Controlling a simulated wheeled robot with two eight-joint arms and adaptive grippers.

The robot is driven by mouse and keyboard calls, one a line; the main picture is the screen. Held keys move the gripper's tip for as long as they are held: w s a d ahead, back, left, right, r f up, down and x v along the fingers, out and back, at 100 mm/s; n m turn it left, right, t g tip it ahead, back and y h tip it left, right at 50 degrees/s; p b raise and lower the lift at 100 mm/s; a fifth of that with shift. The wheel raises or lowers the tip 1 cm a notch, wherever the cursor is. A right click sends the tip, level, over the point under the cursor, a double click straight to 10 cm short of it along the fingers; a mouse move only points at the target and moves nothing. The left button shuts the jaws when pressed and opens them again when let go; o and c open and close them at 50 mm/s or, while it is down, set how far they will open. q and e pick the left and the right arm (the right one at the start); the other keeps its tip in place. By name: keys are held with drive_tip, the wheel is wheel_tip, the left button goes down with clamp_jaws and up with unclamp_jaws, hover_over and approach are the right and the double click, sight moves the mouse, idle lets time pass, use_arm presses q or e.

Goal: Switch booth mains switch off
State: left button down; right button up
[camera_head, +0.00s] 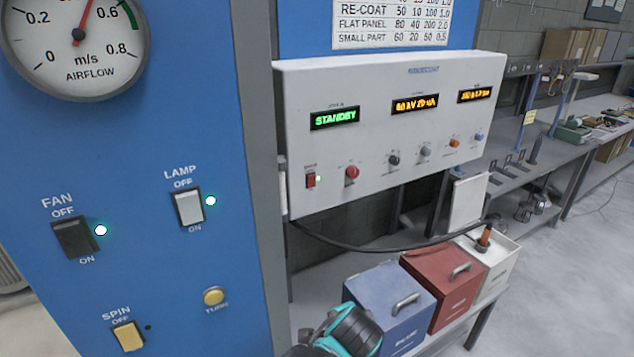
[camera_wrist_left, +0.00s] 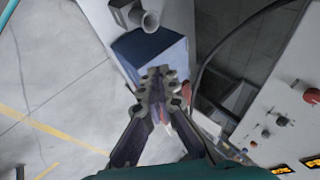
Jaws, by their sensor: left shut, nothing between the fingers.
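A green display (camera_head: 334,117) reads STANDBY. My left gripper (camera_wrist_left: 158,78) is shut and empty in the left wrist view, in front of a blue box (camera_wrist_left: 165,45). The teal and black part of my left arm shows at the bottom of the head view, below the console; its fingertips are not clear there. My right gripper is not in view.
The blue panel (camera_head: 150,140) at left carries FAN (camera_head: 75,239), LAMP (camera_head: 188,207) and SPIN (camera_head: 128,336) switches. A red round knob (camera_head: 352,172) sits beside the red rocker. Blue, red and white boxes stand under the console. A black cable (camera_head: 370,249) hangs above them.

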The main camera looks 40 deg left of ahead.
sight(312, 178)
use_arm(q)
drive_tip(key=w+a+r+m+y+p, duration=0.3)
drive_tip(key=w+a+r+m+y, duration=0.8)
drive_tip(key=w+r+m+y, duration=0.2)
wheel_tip(312, 178, up, 2)
drive_tip(key=w+m, duration=0.2)
drive_tip(key=m, duration=0.1)
drive_tip(key=shift+w+a+r+m+t+y, duration=0.15)
drive_tip(key=shift+m+t+y, duration=0.15)
drive_tip(key=shift+t, duration=0.1)
drive_tip(key=b+x, duration=0.1)
drive_tip(key=x, duration=1.2)
drive_tip(key=shift+w+a, duration=0.2)
drive_tip(key=shift+a, duration=0.1)
drive_tip(key=shift+a+b, duration=0.15)
drive_tip(key=shift+b, duration=0.15)
drive_tip(key=shift+w, duration=0.1)
